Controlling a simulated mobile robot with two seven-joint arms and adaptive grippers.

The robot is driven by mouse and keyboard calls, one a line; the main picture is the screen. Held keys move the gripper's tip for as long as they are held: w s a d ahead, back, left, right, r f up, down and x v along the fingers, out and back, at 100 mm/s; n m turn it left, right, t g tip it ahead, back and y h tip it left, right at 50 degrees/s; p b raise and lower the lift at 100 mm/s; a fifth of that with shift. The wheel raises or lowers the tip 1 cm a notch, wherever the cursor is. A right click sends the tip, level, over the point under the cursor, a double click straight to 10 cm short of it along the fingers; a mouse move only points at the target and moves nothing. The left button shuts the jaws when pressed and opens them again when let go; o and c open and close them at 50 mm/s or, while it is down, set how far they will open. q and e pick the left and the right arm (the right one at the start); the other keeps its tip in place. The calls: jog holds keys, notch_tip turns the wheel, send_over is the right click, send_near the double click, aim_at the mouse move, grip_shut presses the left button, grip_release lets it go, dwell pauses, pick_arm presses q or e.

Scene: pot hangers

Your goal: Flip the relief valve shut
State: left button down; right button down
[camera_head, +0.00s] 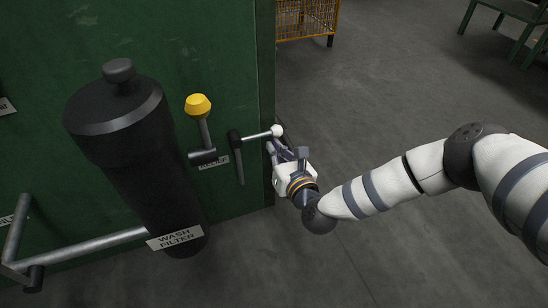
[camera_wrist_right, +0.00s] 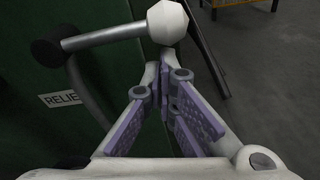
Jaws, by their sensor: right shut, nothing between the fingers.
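The relief valve's lever (camera_head: 257,135) sticks out to the right, roughly level, from a black pivot (camera_head: 234,138) on the green panel. It ends in a white ball knob (camera_head: 277,130). In the right wrist view the knob (camera_wrist_right: 167,22) is large, just beyond my fingertips. A partly hidden RELIEF label (camera_wrist_right: 62,99) is on the panel below the lever. My right gripper (camera_head: 274,147) is shut and empty, just below the knob; whether it touches the knob I cannot tell. Its purple-padded fingers (camera_wrist_right: 162,82) converge in the wrist view. My left gripper is out of view.
A yellow-knobbed handle (camera_head: 198,106) stands left of the relief lever. A large black wash filter (camera_head: 135,150) and a grey pipe (camera_head: 95,247) are farther left. The panel's right edge (camera_head: 266,90) is close to my gripper. Open floor (camera_head: 390,110) lies to the right.

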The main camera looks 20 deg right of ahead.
jog(key=shift+s+d+r, duration=0.1)
jog(key=shift+r, duration=0.1)
dwell(0.3)
jog(key=shift+r+n, duration=0.2)
jog(key=shift+n, duration=0.1)
